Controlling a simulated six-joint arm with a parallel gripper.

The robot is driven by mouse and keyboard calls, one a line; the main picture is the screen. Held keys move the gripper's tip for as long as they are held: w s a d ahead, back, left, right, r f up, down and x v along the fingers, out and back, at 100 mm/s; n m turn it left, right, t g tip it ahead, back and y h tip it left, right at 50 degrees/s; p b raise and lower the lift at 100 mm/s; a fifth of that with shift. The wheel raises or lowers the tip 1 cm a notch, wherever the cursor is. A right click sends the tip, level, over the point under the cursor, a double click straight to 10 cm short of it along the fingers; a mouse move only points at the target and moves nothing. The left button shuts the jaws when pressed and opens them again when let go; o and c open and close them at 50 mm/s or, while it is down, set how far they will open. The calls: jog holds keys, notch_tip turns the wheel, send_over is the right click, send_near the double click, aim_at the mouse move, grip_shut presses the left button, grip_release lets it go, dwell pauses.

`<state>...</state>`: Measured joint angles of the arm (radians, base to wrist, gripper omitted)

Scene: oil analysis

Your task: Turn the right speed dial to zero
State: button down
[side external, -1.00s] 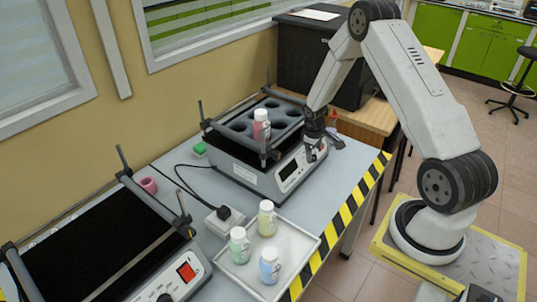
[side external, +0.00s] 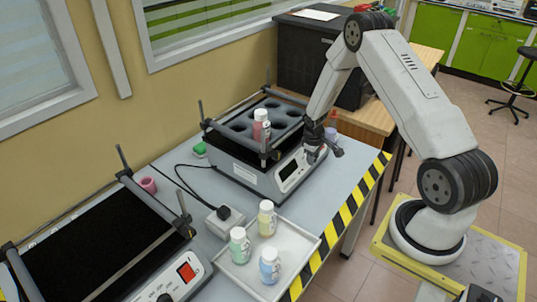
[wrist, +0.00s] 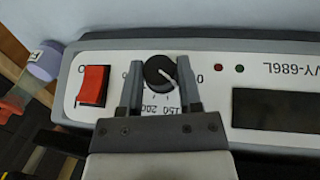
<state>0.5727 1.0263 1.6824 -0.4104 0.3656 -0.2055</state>
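The right shaker's speed dial (wrist: 158,72) is a round black knob with a white pointer line toward the lower right in the wrist view. Printed numbers including 150 and 200 lie below it. A partly hidden 0 shows to its right. My gripper (wrist: 161,85) is open, with one finger on each side of the dial; I cannot tell whether either touches it. In the side view my gripper (side external: 322,154) is at the right end of the front panel of the right shaker (side external: 237,174), where the dial is hidden.
A red switch (wrist: 94,86) is left of the dial, and a dark display (wrist: 270,110) is to the right. A purple-capped bottle (wrist: 45,62) is beyond the panel's left end. A bottle (side external: 261,125) stands on the shaker; a tray (side external: 295,240) with 3 bottles is in front.

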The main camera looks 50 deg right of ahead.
jog(key=shift+a+n+t+h, duration=0.1)
jog(key=shift+n+t+h, duration=0.2)
jog(key=shift+n+h, duration=0.95)
dwell(0.4)
jog(key=shift+a+n+t+h, duration=0.1)
jog(key=shift+n+t+h, duration=0.45)
jog(key=shift+h, duration=1.4)
jog(key=shift+c, duration=1.4)
grip_release()
jog(key=shift+f, duration=0.1)
jog(key=shift+a, duration=0.1)
jog(key=v, duration=0.7)
jog(key=shift+a+r, duration=0.15)
jog(key=shift+r, duration=0.2)
jog(key=shift+s, duration=0.1)
